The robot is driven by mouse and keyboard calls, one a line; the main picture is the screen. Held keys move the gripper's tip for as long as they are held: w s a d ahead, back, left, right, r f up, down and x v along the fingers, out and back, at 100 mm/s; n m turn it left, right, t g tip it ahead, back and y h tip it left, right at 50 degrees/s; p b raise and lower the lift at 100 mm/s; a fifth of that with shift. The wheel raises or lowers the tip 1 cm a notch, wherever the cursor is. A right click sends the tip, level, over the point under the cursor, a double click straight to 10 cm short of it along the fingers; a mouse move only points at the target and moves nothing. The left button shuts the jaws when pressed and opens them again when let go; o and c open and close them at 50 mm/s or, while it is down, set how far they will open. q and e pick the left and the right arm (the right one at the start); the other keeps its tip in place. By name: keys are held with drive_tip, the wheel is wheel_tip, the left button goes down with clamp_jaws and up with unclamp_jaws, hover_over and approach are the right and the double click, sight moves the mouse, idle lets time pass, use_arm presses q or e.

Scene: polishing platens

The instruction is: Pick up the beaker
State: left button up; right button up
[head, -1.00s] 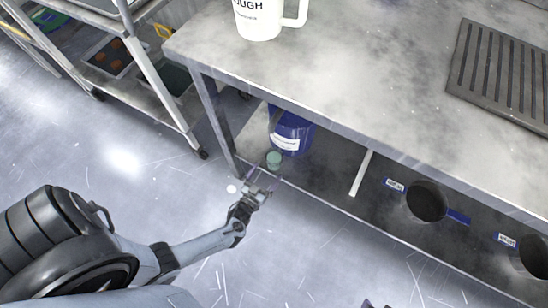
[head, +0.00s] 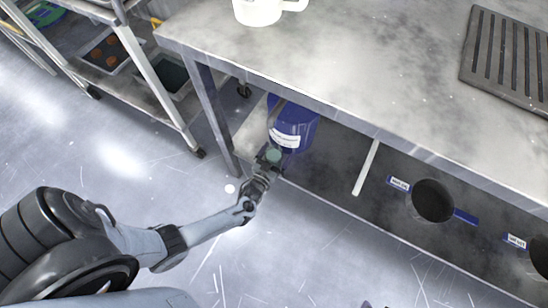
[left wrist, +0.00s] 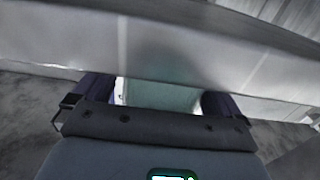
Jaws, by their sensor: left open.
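The beaker, a small teal cup (head: 273,154), stands low at the front left of the shelf under the bench, in front of a blue container. My left gripper (head: 270,163) is open and right at the beaker in the head view, covering its lower part. In the left wrist view the teal beaker (left wrist: 162,96) shows between the two dark purple fingers; a grey metal edge hides its upper part. I cannot tell whether the fingers touch it. A small dark sliver at the bottom edge of the head view may be my right gripper (head: 368,305).
The blue container (head: 293,128) with a white label is close behind the beaker. The bench's front edge (head: 330,122) overhangs it and a bench leg (head: 217,120) stands to the left. A white jug (head: 258,10) is on the bench top. A wheeled cart (head: 150,75) is at upper left.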

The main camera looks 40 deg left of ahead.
use_arm(q)
drive_tip(key=shift+s, duration=0.15)
drive_tip(key=shift+c, duration=0.4)
drive_tip(key=shift+c, duration=1.2)
drive_tip(key=c, duration=1)
drive_tip(key=shift+c, duration=0.2)
drive_tip(key=shift+r, duration=0.15)
